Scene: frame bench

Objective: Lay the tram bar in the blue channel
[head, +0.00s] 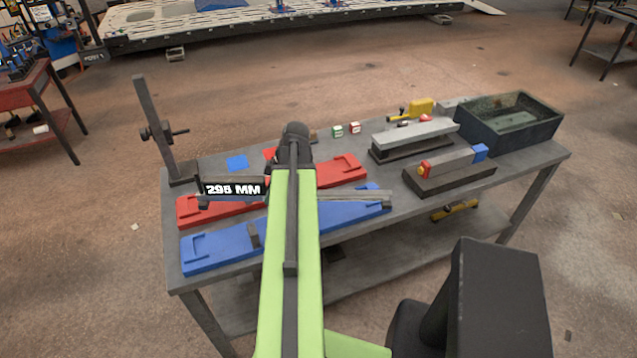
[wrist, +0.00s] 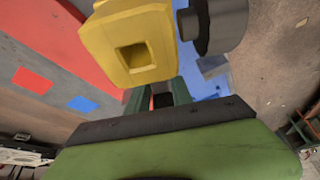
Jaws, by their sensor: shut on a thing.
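The tram bar (head: 355,195) is a thin grey bar lying crosswise behind my arm in the head view, with a black "295 MM" label (head: 234,190) at its left. It appears above the red and blue channels; its height over them is unclear. My gripper (wrist: 158,98) is shut on the bar; my arm hides the grip in the head view. The blue channel (head: 215,254) lies along the bench's near edge, its middle hidden by my arm. A small dark block (head: 254,235) stands on it. A yellow block with a square hole (wrist: 130,45) is close in the wrist view.
The red channel (head: 340,172) lies behind the blue one. A dark upright post (head: 155,125) stands at the bench's left. Grey blocks (head: 415,133), a bar on a dark base (head: 450,180) and a dark open bin (head: 510,120) fill the right side.

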